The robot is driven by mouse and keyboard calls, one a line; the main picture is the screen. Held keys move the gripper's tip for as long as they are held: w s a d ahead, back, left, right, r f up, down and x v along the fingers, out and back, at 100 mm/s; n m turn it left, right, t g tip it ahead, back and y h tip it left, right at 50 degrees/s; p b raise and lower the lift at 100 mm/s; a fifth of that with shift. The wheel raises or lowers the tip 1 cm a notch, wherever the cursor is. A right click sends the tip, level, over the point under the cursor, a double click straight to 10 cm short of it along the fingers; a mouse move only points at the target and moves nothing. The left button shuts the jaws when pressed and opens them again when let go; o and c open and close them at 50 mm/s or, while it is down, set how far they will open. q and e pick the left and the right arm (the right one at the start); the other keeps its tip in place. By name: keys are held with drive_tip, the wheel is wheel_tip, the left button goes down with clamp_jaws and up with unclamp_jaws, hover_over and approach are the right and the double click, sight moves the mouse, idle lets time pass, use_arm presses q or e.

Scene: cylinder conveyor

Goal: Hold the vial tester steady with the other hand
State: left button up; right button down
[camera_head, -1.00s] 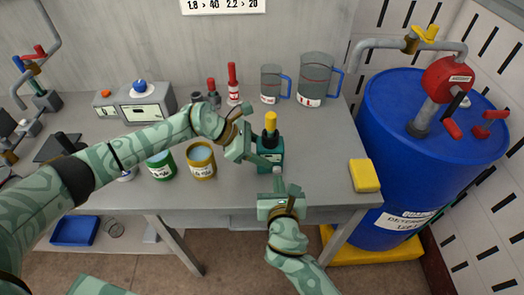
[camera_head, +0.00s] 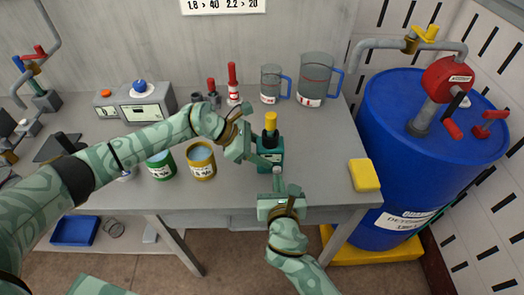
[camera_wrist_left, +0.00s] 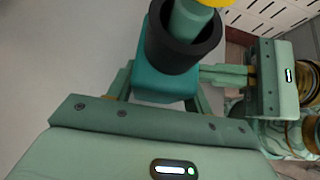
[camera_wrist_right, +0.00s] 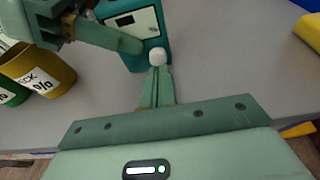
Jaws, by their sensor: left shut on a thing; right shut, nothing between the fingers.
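The teal vial tester (camera_head: 270,155) stands on the grey bench, with a small screen and a white knob (camera_wrist_right: 157,56) low on its front. A vial with a yellow cap (camera_head: 271,121) stands upright in its dark round socket (camera_wrist_left: 180,45). My left gripper (camera_head: 262,163) is shut on the tester's body from the left, and its fingers also show around the body in the left wrist view. My right gripper (camera_wrist_right: 158,76) is shut and empty in front of the tester. Its fingertips are right at the white knob; I cannot tell whether they touch it.
A yellow tin (camera_head: 201,162) and a green tin (camera_head: 161,166) stand left of the tester. A yellow block (camera_head: 364,176) lies at the bench's right edge. Measuring jugs (camera_head: 316,82) stand behind. A blue drum (camera_head: 428,140) stands right of the bench.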

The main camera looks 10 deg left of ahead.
drive_tip(key=shift+w+a, duration=0.2)
drive_tip(key=shift+w, duration=0.55)
idle(0.8)
drive_tip(key=shift+s+d, duration=0.25)
drive_tip(key=shift+s, duration=0.7)
drive_tip(key=shift+s+d, duration=0.3)
drive_tip(key=shift+s, duration=0.7)
drive_tip(key=shift+s+d, duration=0.25)
drive_tip(key=shift+s, duration=0.7)
use_arm(q)
drive_tip(key=o, duration=1)
drive_tip(key=shift+c, duration=0.2)
